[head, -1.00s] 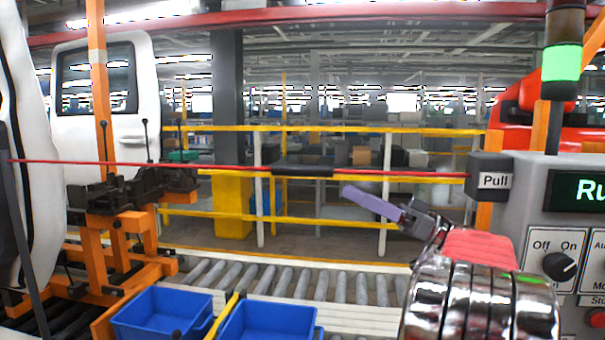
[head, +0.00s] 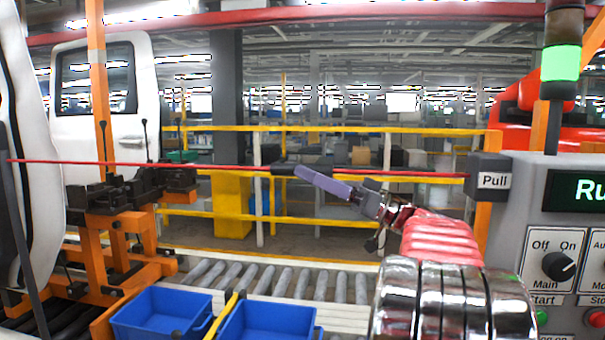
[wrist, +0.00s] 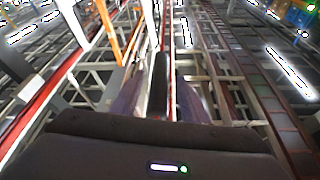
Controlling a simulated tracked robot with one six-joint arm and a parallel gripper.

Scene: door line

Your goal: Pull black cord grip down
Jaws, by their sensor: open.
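The black cord grip (head: 283,170) is a dark sleeve on a red cord (head: 130,164) that runs across the head view to a box marked "Pull" (head: 492,180). My gripper (head: 303,173) is at the grip's height, its purple fingers overlapping the grip in the picture and hiding part of it. In the wrist view the black grip (wrist: 160,82) stands lengthwise in the middle, with the two purple fingers of my open gripper (wrist: 160,100) on either side of it. I cannot tell whether the fingers touch it.
A grey control panel (head: 560,215) with a dial stands at the right. Two blue bins (head: 163,311) and a roller conveyor (head: 300,280) lie below. A yellow railing (head: 340,129) is behind. An orange fixture (head: 105,250) and a white door (head: 105,95) are at the left.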

